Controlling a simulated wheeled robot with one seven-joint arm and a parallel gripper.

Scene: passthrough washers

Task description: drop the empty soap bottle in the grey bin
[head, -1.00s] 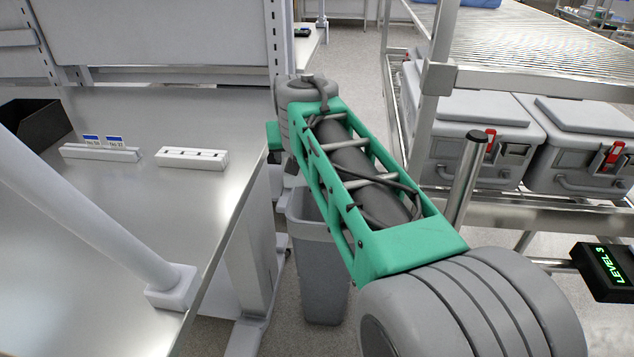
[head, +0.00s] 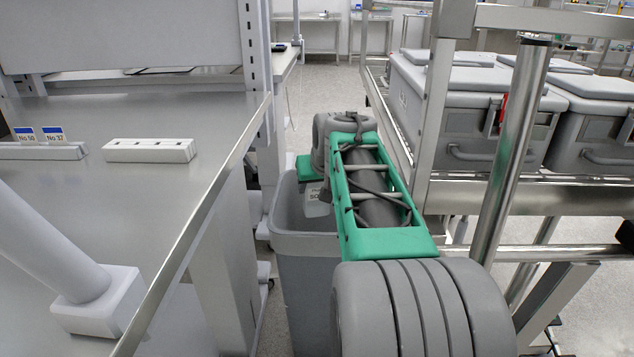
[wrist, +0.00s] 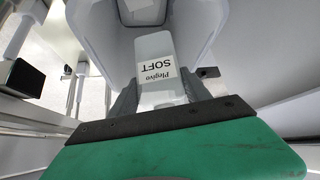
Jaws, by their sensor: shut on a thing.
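The soap bottle (wrist: 159,62) is pale with a white label reading "Plegivo SOFT". In the wrist view my gripper (wrist: 163,92) has a finger on each side of it and is shut on it. The grey bin (head: 308,270) stands on the floor between the bench and the metal rack. In the head view the bottle (head: 317,205) shows in part at the bin's mouth, beside my green arm link, which hides the gripper's fingers. In the wrist view the bin (wrist: 200,22) opens around and beyond the bottle, with a small pale thing (wrist: 142,10) inside it.
A steel bench (head: 130,215) with white label holders (head: 150,150) is on the left. A metal rack with grey lidded boxes (head: 480,110) is close on the right, with an upright post (head: 510,150) near my arm. A narrow floor aisle lies between them.

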